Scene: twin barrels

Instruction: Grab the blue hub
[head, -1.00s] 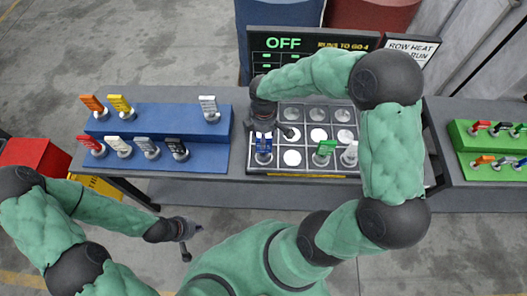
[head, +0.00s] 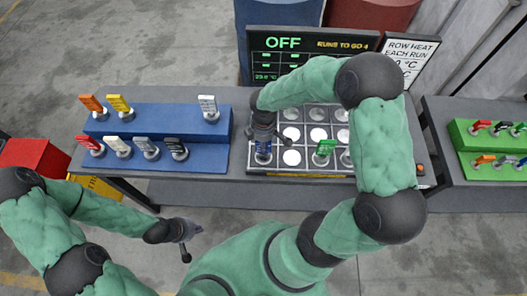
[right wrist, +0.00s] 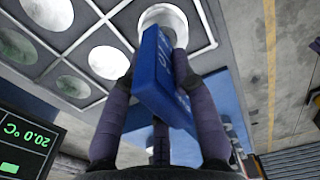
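The blue hub (head: 263,151) stands upright in the front-left cell of the gridded tray (head: 310,174). It also shows as a blue block (right wrist: 165,85) in the right wrist view, above a pale round cell. My right gripper (head: 267,134) is directly over the hub, fingers pointing down. In the right wrist view its fingers (right wrist: 158,75) straddle the block and look spread; contact is unclear. My left gripper (head: 194,244) is open and empty, low in front of the table.
A green hub (head: 323,152) stands in the same tray, with another partly hidden by my right arm. A blue stepped rack (head: 155,120) with several coloured hubs is at left. A green rack (head: 480,142) is at right. A display reading OFF (head: 283,60) stands behind the tray.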

